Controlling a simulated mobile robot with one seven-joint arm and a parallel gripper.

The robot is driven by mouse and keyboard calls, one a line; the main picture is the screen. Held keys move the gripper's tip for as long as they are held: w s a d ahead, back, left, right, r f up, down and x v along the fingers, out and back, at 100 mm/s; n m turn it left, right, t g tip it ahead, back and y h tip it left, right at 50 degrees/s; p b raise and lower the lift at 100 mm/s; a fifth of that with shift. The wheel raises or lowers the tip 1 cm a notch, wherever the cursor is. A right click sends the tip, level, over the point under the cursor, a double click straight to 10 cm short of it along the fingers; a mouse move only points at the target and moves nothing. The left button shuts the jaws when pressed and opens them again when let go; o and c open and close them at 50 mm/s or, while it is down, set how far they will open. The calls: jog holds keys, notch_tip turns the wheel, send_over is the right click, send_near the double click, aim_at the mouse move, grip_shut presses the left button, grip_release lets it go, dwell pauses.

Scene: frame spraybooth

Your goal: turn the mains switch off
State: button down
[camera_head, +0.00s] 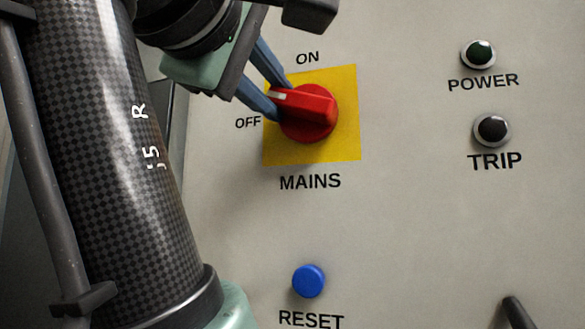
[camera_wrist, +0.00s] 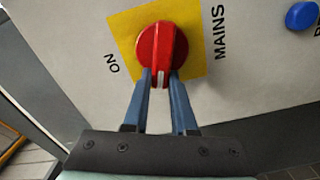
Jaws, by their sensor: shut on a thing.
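The mains switch is a round red knob (camera_head: 318,126) with a raised bar handle, on a yellow square plate (camera_head: 347,82). ON is printed above it and OFF to its left. The handle's white-marked end points left and slightly up, between the two words but much nearer OFF. My gripper (camera_head: 278,101) is shut on that end, one blue finger on each side of the bar. In the wrist view the red knob (camera_wrist: 163,44) shows with my gripper (camera_wrist: 161,76) straddling the marked end. The OFF word is not visible there.
A blue RESET button (camera_head: 309,281) sits below the switch. POWER (camera_head: 479,54) and TRIP (camera_head: 492,130) lamps, both dark, are to the right. A black part (camera_head: 517,313) shows at the lower right edge. The grey panel (camera_head: 410,230) is otherwise clear.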

jog(key=shift+f+n+b, duration=0.2)
jog(key=shift+f+n, duration=0.05)
jog(key=shift+n, duration=0.75)
jog(key=shift+f+n+b, duration=0.2)
jog(key=shift+n, duration=0.8)
jog(key=c, duration=0.7)
grip_release()
